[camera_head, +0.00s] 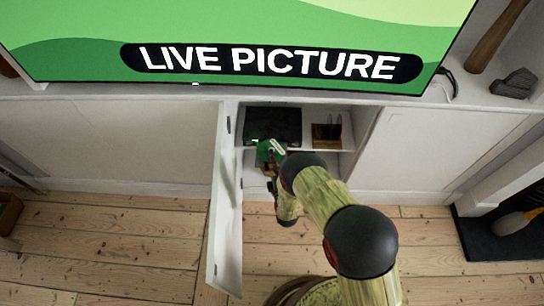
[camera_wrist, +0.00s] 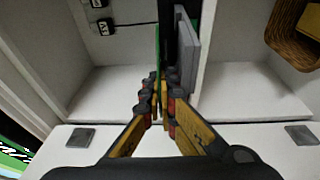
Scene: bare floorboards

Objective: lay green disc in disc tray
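The green disc (camera_wrist: 157,42) is seen edge-on in the wrist view, standing up from between my fingertips. It also shows in the head view (camera_head: 264,151), at the front of the open cabinet. My gripper (camera_wrist: 160,88) is shut on the disc's near edge. A grey disc tray (camera_wrist: 187,52) sticks out beside the disc, to its right in the wrist view, with a narrow gap visible between them. Behind them is a black player (camera_head: 272,124) on the cabinet shelf. My fingers and the disc hide part of the player's front in the wrist view.
The white cabinet door (camera_head: 228,205) stands open to the left of my arm. A large screen (camera_head: 250,40) is above the cabinet.

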